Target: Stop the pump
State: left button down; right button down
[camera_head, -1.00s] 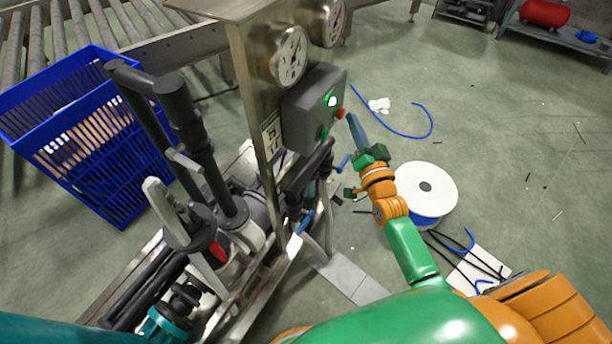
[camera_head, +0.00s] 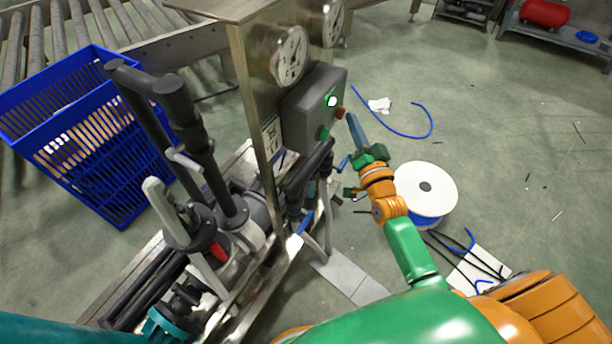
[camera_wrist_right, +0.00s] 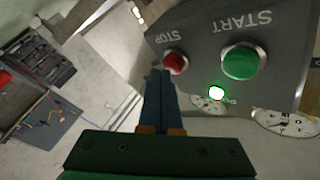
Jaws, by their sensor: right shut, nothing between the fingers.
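The grey control box (camera_head: 310,108) is mounted on the steel panel of the pump skid. On it are a red button (camera_head: 340,112), a green button (camera_head: 324,134) and a lit green lamp (camera_head: 332,101). In the right wrist view the red button (camera_wrist_right: 174,62) is labelled STOP and the green button (camera_wrist_right: 240,62) START; the lamp (camera_wrist_right: 216,92) glows. My right gripper (camera_head: 351,118) is shut and empty, its blue fingertips (camera_wrist_right: 160,75) close beside the red button. I cannot tell whether they touch it. My left gripper is not in view.
Pressure gauges (camera_head: 290,55) sit above the box. Black pipes and valves (camera_head: 205,170) fill the skid at left, with blue crates (camera_head: 95,150) beyond. A white spool (camera_head: 426,190) and blue hose (camera_head: 425,125) lie on the floor at right.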

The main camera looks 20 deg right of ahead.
jog(key=shift+w+a, duration=0.25)
jog(key=shift+s, duration=0.1)
jog(key=shift+s+d, duration=0.2)
jog(key=shift+d, duration=0.05)
jog(key=s+d+p, duration=0.2)
jog(key=s+d, duration=0.2)
jog(key=shift+s, duration=0.3)
jog(key=shift+f, duration=0.1)
dwell(0.4)
